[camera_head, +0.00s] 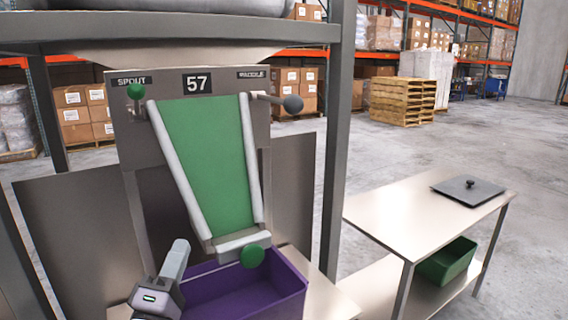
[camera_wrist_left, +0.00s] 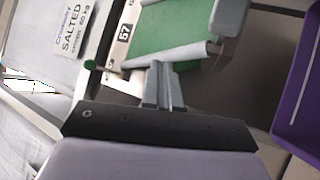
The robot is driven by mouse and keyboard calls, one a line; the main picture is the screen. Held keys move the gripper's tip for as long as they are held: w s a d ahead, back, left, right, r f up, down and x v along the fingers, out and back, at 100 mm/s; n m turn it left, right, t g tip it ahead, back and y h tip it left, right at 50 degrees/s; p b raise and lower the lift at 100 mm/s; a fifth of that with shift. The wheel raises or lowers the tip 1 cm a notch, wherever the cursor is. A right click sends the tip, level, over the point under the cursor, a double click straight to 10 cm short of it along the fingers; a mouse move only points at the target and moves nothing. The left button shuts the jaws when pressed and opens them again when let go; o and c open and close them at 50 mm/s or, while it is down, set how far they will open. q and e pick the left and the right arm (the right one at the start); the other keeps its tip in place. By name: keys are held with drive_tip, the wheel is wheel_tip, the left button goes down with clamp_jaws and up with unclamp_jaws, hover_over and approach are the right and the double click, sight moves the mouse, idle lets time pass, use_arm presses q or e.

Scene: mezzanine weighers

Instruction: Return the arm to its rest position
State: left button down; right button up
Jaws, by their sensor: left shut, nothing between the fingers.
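My left gripper (camera_head: 178,250) shows at the bottom of the head view, in front of the weigher and beside the left end of the purple bin (camera_head: 291,291). Its fingers are shut with nothing between them. In the left wrist view the two grey fingers (camera_wrist_left: 160,78) lie together, pointing toward the green chute. The weigher carries the number 57 and a green chute (camera_head: 208,150) with pale side rails. My right gripper is not in view.
A green knob (camera_head: 253,256) hangs at the chute's lower end. A spout knob (camera_head: 136,91) and a paddle handle (camera_head: 292,104) sit at the top. A steel post (camera_head: 338,140) stands right of the weigher. A table (camera_head: 400,215) with a dark lid (camera_head: 468,188) stands farther right.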

use_arm(q)
drive_tip(key=s+f+m+g, duration=0.3)
drive_tip(key=s+f+m, duration=0.1)
drive_tip(key=f, duration=0.4)
drive_tip(key=s+f+m+g, duration=0.3)
drive_tip(key=s+f+m, duration=0.15)
drive_tip(key=f, duration=0.45)
drive_tip(key=s+a+f+m+g+p, duration=0.1)
drive_tip(key=s+f+m+g, duration=0.5)
drive_tip(key=s+f, duration=0.8)
drive_tip(key=s+m, duration=0.1)
drive_tip(key=m, duration=0.2)
drive_tip(key=shift+a+y, duration=0.3)
